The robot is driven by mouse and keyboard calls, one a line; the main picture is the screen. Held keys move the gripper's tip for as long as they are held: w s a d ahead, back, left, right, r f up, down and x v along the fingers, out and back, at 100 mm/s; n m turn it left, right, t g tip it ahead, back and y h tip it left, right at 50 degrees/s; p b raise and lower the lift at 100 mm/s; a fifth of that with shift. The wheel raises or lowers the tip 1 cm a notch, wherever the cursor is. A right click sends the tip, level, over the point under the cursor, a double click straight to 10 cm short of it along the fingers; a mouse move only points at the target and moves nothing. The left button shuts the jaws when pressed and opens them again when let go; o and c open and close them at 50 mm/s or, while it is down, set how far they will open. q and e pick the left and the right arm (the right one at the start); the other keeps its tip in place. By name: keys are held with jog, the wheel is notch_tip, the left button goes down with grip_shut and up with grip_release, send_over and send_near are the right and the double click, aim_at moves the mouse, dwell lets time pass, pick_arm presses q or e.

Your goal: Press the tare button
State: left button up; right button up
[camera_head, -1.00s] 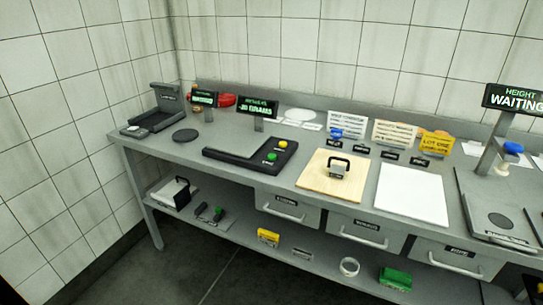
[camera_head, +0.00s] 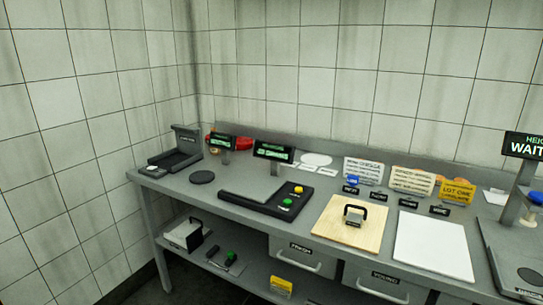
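A black scale (camera_head: 241,208) with a grey plate (camera_head: 254,187) sits on the grey bench, left of the middle of the view. On its right part are a yellow button (camera_head: 298,189) and, nearer the front, a green button (camera_head: 287,202). Any lettering by the buttons is too small to read, so I cannot tell which is tare. A dark display (camera_head: 273,152) with green text stands behind the scale; its text is not legible. Nothing covers the two buttons. Neither of my grippers is in view.
Right of the scale are a wooden board (camera_head: 333,236) with a handled block (camera_head: 354,215) and a white board (camera_head: 432,248). A dark disc (camera_head: 202,177) and a black device (camera_head: 176,158) stand at left. A "WAITING" display (camera_head: 524,146) rises at right. Drawers and a lower shelf lie below.

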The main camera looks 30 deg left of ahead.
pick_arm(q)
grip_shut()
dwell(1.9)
